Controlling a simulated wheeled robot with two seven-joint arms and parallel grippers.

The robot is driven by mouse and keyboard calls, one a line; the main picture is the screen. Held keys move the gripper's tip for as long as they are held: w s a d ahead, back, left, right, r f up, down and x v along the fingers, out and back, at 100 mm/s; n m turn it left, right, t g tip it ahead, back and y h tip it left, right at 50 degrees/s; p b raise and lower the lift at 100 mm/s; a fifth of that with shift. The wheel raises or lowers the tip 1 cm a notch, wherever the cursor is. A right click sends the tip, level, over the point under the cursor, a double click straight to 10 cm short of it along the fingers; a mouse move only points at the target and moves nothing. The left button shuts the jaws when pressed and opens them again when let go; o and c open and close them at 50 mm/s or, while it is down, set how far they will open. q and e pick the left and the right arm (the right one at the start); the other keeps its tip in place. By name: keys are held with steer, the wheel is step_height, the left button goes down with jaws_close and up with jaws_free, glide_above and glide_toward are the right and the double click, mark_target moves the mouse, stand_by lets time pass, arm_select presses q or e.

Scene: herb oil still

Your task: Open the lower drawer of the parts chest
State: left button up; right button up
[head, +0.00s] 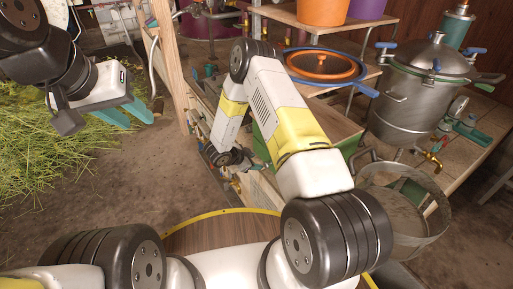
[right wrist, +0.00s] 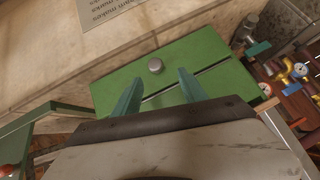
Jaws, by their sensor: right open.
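The green parts chest (head: 355,146) is under the bench in the head view, mostly hidden behind my right arm. In the right wrist view, its green front (right wrist: 115,88) fills the middle, with a round grey knob (right wrist: 155,66) on one panel. A dark seam separates this panel from another, partly covered by my gripper. My right gripper (right wrist: 160,77) is open, its teal fingers pointing toward the front on either side of the knob in the picture. I cannot tell contact or which drawer the knob belongs to. My left gripper (head: 130,114) is open and empty, above the straw.
Valves and gauges (right wrist: 290,75) sit right of the chest in the wrist view. A green-edged part (right wrist: 45,112) shows at left.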

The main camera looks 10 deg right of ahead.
mark_target(265, 164)
steer(key=x, duration=0.5)
steer(key=s+x, duration=0.1)
steer(key=x, duration=0.2)
steer(key=shift+d+f, duration=0.15)
steer(key=shift+f, duration=0.15)
jaws_close()
stand_by(1.1)
